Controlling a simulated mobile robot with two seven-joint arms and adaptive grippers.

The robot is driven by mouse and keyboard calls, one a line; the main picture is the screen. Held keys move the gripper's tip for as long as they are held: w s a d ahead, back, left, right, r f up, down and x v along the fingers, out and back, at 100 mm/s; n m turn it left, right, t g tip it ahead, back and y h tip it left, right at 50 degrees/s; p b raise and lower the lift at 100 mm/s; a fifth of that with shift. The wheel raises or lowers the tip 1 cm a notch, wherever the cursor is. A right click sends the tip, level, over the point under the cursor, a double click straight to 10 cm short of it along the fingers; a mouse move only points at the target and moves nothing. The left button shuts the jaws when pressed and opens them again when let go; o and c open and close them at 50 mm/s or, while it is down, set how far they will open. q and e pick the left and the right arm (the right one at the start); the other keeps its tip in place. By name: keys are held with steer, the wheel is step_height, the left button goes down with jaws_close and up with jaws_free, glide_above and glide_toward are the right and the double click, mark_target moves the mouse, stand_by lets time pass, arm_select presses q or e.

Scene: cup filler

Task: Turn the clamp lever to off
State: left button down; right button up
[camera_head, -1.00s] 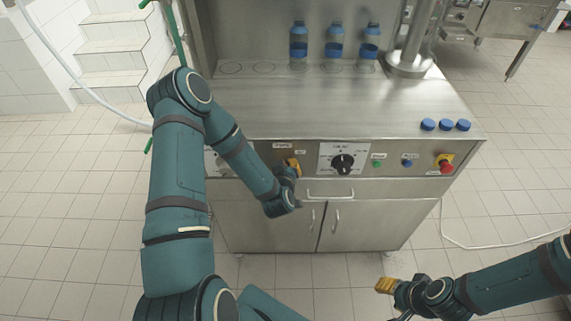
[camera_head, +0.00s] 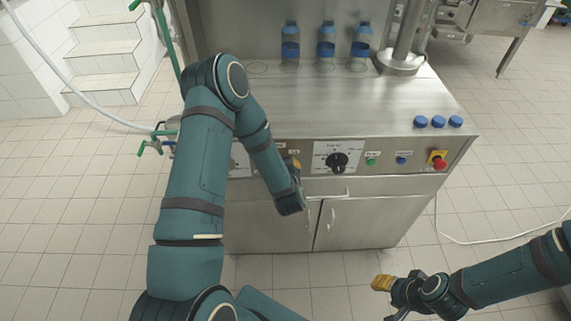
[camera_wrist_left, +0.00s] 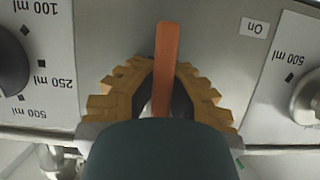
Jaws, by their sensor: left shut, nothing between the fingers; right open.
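The clamp lever (camera_wrist_left: 166,65) is an orange bar on the grey front panel in the left wrist view. It points straight up in that picture, with the "On" label (camera_wrist_left: 255,28) to its upper right. My left gripper (camera_wrist_left: 168,75) is shut, with its yellow fingers close around the lever's lower part in the picture; whether they touch it I cannot tell. My right gripper (camera_head: 388,297) is open and empty, low in front of the cabinet.
The black dial (camera_head: 337,161), green button (camera_head: 371,162), blue button (camera_head: 402,160) and red emergency stop (camera_head: 439,164) line the panel. Blue-labelled bottles (camera_head: 326,45) and blue caps (camera_head: 438,122) are on the steel top. The floor before the cabinet is clear.

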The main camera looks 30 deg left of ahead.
arm_select(q)
steer(key=c, duration=1.7)
jaws_free()
steer(key=shift+s+d+f, duration=0.1)
steer(key=shift+d+f, duration=0.1)
steer(key=shift+d, duration=0.1)
steer(key=o, duration=0.7)
steer(key=shift+r, duration=0.1)
steer(key=shift+o, duration=0.2)
steer(key=shift+a, duration=0.1)
steer(key=v, duration=1.2)
steer(key=shift+r, duration=0.15)
